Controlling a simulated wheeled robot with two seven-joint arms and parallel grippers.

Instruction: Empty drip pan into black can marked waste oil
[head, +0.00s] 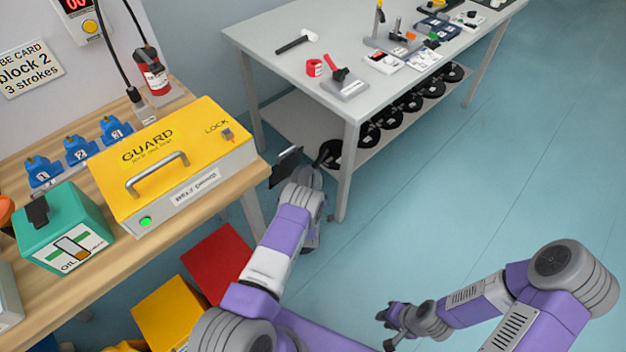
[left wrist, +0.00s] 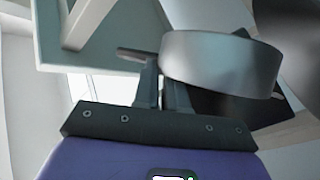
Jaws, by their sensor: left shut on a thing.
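My left gripper (left wrist: 160,75) is shut on a shallow, round grey metal pan, the drip pan (left wrist: 222,62). In the left wrist view the pan shows side-on, so its inside is hidden. In the head view my left arm reaches to the gap between the wooden bench and the grey table; its wrist hides most of the gripper, and I cannot make out the pan there. My right gripper (head: 388,328) is low over the floor at the lower middle, its fingers apart and empty. I see no black can marked waste oil.
A dark flat panel (head: 285,168) is by the wooden bench's corner (head: 262,168). The bench carries a yellow guard box (head: 150,150) and green oil box (head: 62,222). Red (head: 218,262) and yellow (head: 165,312) containers stand below. The grey table (head: 265,38) holds tools; floor rightward is clear.

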